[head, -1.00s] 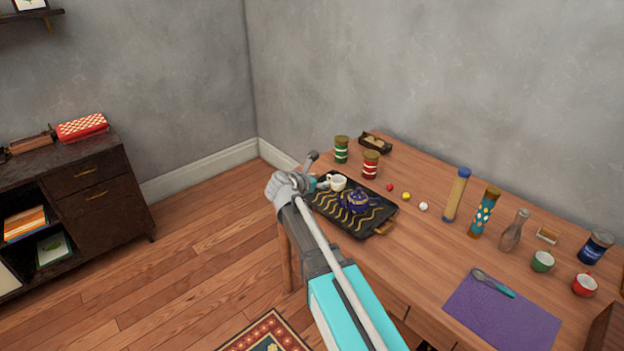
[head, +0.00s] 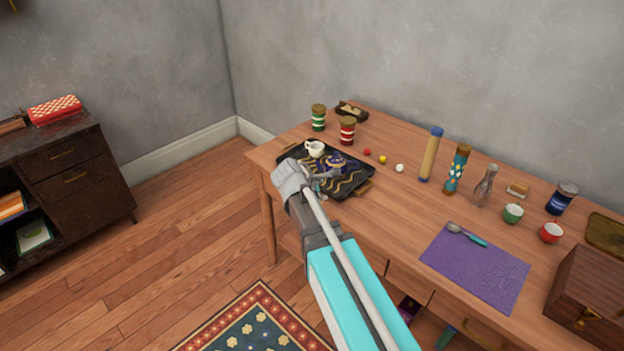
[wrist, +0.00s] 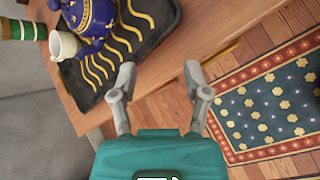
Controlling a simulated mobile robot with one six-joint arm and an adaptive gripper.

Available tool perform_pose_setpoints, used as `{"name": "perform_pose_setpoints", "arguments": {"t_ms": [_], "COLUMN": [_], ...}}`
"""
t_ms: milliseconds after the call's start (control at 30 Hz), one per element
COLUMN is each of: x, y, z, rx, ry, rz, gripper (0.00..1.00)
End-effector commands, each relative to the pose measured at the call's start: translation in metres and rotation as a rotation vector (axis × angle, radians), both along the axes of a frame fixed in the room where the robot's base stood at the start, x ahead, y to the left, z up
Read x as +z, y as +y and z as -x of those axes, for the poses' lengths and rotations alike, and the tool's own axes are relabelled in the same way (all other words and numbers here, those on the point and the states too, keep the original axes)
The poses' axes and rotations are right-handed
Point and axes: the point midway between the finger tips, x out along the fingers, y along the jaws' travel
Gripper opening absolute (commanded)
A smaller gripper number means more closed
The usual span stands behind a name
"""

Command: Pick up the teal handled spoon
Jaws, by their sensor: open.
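The teal handled spoon (head: 468,235) lies at the back left edge of a purple mat (head: 475,270) on the wooden table, its grey bowl to the left and its teal handle to the right. My gripper (wrist: 158,85) is open and empty in the wrist view, above the table's edge and the floor. In the head view my arm hides most of it, near the front left of the black tray (head: 296,155). It is well to the left of the spoon. The spoon does not show in the wrist view.
The tray bears a white cup (head: 315,149) and a blue teapot (head: 331,163). Several balls, jars and bottles stand along the back. A wooden chest (head: 590,300) is at right. Table between tray and mat is clear.

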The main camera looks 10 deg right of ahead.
Motion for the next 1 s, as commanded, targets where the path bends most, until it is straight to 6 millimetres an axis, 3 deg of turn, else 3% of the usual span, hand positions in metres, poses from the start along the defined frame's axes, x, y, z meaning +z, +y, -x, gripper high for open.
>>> {"name": "perform_pose_setpoints", "arguments": {"t_ms": [267,500,733,1000], "x": [-0.053,-0.092,-0.113,-0.119], "y": [-0.015,-0.016,-0.009,-0.001], "z": [0.060,0.117,0.158,0.175], "rx": [-0.403,-0.849,-1.214,-1.389], "ry": [-0.063,-0.089,-0.078,-0.060], "rz": [-0.337,-0.619,-0.786,-0.847], "gripper": [0.61,0.61,0.61,0.61]}}
